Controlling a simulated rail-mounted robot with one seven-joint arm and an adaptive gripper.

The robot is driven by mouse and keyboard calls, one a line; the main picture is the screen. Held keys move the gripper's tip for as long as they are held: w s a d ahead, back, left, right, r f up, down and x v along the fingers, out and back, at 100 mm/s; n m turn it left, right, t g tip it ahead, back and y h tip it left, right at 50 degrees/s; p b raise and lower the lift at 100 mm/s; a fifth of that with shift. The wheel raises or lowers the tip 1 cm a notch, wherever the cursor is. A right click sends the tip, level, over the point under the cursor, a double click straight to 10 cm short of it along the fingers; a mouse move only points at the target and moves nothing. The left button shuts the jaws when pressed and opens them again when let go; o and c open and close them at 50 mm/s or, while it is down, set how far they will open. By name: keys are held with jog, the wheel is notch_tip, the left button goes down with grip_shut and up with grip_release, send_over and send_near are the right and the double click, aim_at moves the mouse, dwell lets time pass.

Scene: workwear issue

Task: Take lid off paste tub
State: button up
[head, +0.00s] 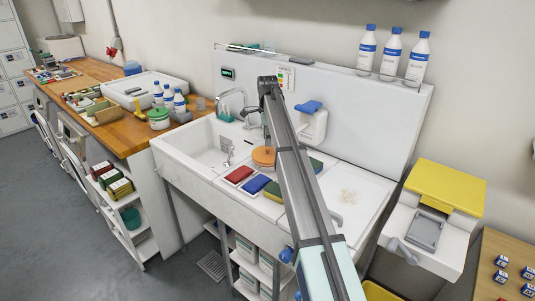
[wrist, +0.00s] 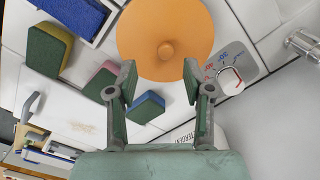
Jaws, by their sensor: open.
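A round orange lid (head: 264,156) with a central knob shows at the sink's edge in the head view, partly behind my arm. In the wrist view the orange lid (wrist: 165,25) fills the top middle, seen from above, and hides whatever is under it. My gripper (wrist: 160,76) is open and empty. Its two fingers are spread to either side, overlapping the lower edge of the lid in the picture, with the knob a little above the gap between them. I cannot tell the height between fingertips and lid. In the head view my arm hides the gripper.
A red pad (head: 239,175), a blue pad (head: 255,184) and sponges lie close by; a blue-green sponge (wrist: 146,107) shows between my fingers. A green-lidded tub (head: 159,119) is on the wooden counter.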

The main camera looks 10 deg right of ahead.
aim_at(267, 149)
jog(key=shift+w+f+p, duration=0.2)
jog(key=shift+f+p, duration=0.3)
jog(key=shift+f, duration=0.75)
jog(key=shift+w+f+p, duration=0.15)
jog(key=shift+f+p, duration=0.3)
jog(key=shift+f, duration=0.8)
grip_shut()
